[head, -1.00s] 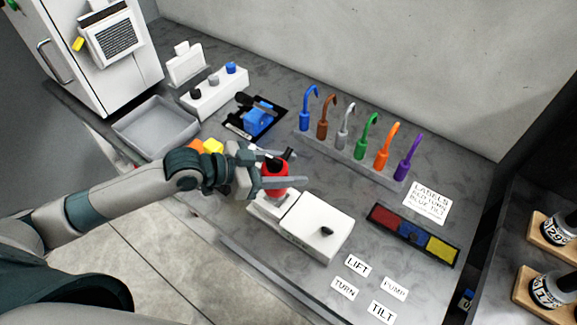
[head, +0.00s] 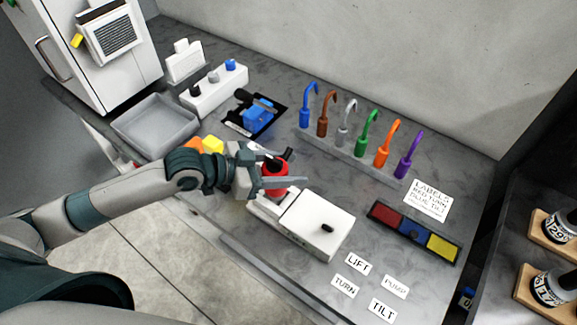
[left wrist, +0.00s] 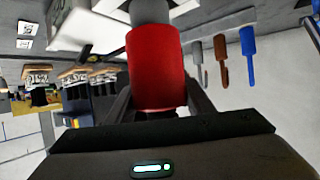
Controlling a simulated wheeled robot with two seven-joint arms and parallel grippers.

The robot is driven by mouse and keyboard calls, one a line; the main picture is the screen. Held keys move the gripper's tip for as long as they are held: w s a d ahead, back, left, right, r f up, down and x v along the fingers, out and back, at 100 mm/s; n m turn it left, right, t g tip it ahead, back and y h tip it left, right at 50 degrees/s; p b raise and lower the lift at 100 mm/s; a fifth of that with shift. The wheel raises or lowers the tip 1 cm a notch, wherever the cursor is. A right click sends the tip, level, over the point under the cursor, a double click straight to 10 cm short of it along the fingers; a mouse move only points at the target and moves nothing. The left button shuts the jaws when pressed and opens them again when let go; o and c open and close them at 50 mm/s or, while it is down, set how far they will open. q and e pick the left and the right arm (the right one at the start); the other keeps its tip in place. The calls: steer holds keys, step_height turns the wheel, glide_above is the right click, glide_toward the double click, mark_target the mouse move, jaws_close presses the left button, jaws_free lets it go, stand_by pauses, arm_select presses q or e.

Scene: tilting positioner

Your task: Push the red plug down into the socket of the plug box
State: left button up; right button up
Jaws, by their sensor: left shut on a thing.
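The red plug (head: 274,178) is held between the fingers of my left gripper (head: 283,181), above the left end of the white plug box (head: 317,224). In the left wrist view the red plug (left wrist: 157,68) stands between the two dark fingers (left wrist: 160,100), with a grey part beyond its far end. The socket is hidden behind the plug and gripper, so I cannot tell how deep the plug sits. The box has a small black knob (head: 327,229) on its top. My right gripper is not in view.
Several coloured hooked plugs stand in a rack (head: 350,155) behind the box. A tricolour tray (head: 413,233) and word cards (head: 358,264) lie to the right. A grey tray (head: 155,127) and a black mat with a blue block (head: 257,116) are at the left and back.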

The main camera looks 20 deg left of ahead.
arm_select(q)
steer(key=shift+f+b, duration=0.3)
steer(key=shift+f, duration=0.25)
steer(key=shift+f+b, duration=0.6)
steer(key=shift+f, duration=0.3)
steer(key=o, duration=1.4)
steer(key=shift+s+a, duration=0.1)
steer(key=shift+b+v, duration=0.4)
steer(key=shift+v, duration=0.45)
steer(key=v, duration=1.5)
steer(key=shift+a+r, duration=0.15)
steer(key=shift+r, duration=0.05)
